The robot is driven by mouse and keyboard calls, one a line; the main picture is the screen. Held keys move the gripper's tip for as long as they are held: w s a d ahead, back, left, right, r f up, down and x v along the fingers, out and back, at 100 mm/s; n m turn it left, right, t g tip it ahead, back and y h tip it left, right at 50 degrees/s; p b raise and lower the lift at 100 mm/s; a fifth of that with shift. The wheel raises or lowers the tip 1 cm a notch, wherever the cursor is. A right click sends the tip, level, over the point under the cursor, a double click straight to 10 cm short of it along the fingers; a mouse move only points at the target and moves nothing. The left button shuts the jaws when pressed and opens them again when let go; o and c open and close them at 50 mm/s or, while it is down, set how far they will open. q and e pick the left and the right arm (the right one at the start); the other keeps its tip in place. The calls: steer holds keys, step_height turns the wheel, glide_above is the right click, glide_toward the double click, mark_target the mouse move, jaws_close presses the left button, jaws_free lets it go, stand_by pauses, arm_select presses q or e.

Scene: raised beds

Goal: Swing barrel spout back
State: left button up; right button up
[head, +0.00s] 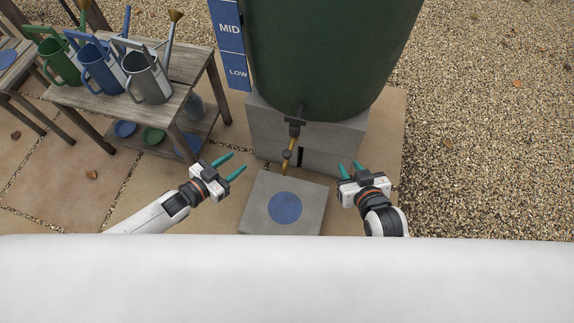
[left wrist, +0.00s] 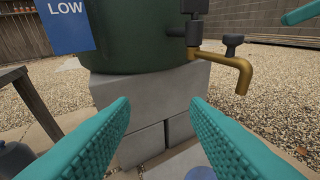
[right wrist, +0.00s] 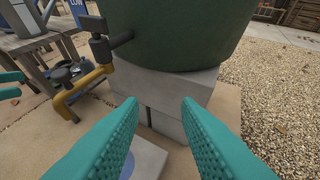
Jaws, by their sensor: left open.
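The green barrel (head: 325,50) stands on grey blocks with a dark tap at its foot. Its brass spout (head: 287,160) points toward me in the head view. The spout (left wrist: 238,68) bends down at the right of the left wrist view and at the left of the right wrist view (right wrist: 72,90). My left gripper (head: 233,164) is open and empty, left of the spout and apart from it. My right gripper (head: 350,168) is open and empty, right of the spout and apart from it.
A grey slab (head: 255,212) with a blue disc (head: 285,207) lies below the spout. A wooden table (head: 184,68) with green, blue and grey watering cans stands at the left. A blue level sign (head: 230,45) hangs beside the barrel. Open gravel (head: 490,130) lies at the right.

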mark_target(287, 153)
arm_select(q)
steer(key=s+d+r+m+g+h+b, duration=0.2)
steer(key=s+d+r+m+h+b, duration=0.15)
steer(key=d+h+b, duration=0.2)
steer(key=shift+n, duration=0.25)
steer(key=shift+b+x, duration=1.1)
steer(key=shift+x, duration=4.5)
arm_select(e)
step_height(287, 153, up, 21)
steer(key=s+a+t+y, duration=0.1)
steer(key=t+y, duration=0.2)
steer(key=t, duration=0.7)
steer(key=shift+a+r, duration=0.2)
steer(key=shift+a, duration=0.1)
arm_select(q)
steer(key=shift+s+d, duration=0.1)
steer(key=shift+s, duration=0.05)
steer(key=shift+c, duration=0.2)
steer(key=shift+f, duration=0.1)
jaws_close()
